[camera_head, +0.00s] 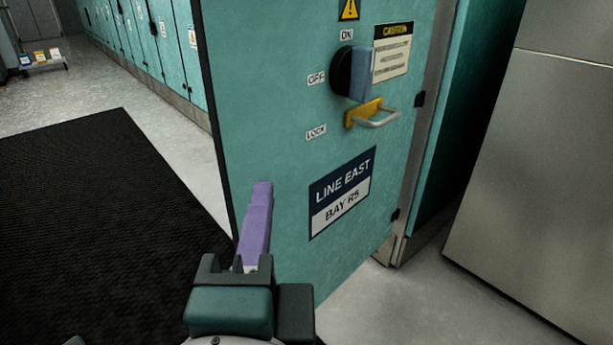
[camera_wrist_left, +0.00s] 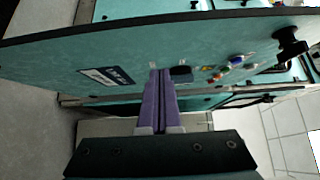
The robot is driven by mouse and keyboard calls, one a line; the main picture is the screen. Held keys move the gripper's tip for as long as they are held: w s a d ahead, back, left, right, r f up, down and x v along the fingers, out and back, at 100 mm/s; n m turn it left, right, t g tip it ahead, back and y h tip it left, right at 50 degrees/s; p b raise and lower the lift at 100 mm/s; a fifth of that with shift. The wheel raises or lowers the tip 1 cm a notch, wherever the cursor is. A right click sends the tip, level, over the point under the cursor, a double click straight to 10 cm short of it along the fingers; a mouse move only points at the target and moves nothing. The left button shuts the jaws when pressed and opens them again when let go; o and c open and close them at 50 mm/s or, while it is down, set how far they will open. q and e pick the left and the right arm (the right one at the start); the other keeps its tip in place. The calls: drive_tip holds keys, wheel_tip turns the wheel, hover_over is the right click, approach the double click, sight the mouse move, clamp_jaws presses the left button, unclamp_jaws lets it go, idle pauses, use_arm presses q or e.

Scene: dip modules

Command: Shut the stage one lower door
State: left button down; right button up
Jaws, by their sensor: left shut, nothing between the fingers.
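The teal lower door (camera_head: 270,110) stands open. It is swung out from its cabinet, with hinges along its right edge. Its front carries a dark-blue and white "LINE EAST BAY R5" label (camera_head: 342,192), a rotary switch (camera_head: 352,73) and a yellow handle with a metal loop (camera_head: 371,115). My left gripper (camera_head: 262,187) is shut and empty, with purple fingers, in front of the door's lower left part. In the left wrist view the closed fingers (camera_wrist_left: 160,75) point at the door face (camera_wrist_left: 60,45) near its label; I cannot tell whether they touch. My right gripper is not in view.
A black mat (camera_head: 90,220) covers the floor on the left. A row of teal cabinets (camera_head: 150,40) runs behind the door. A large grey metal panel (camera_head: 550,170) stands close on the right. A small cart with boxes (camera_head: 42,62) is far left. Pale floor shows below the door.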

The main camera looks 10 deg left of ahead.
sight(249, 144)
use_arm(q)
drive_tip(key=shift+w+a, duration=0.75)
drive_tip(key=shift+w, duration=0.5)
drive_tip(key=shift+w+a, duration=0.75)
drive_tip(key=shift+w, duration=0.5)
drive_tip(key=shift+w+a, duration=0.75)
drive_tip(key=shift+w, duration=0.5)
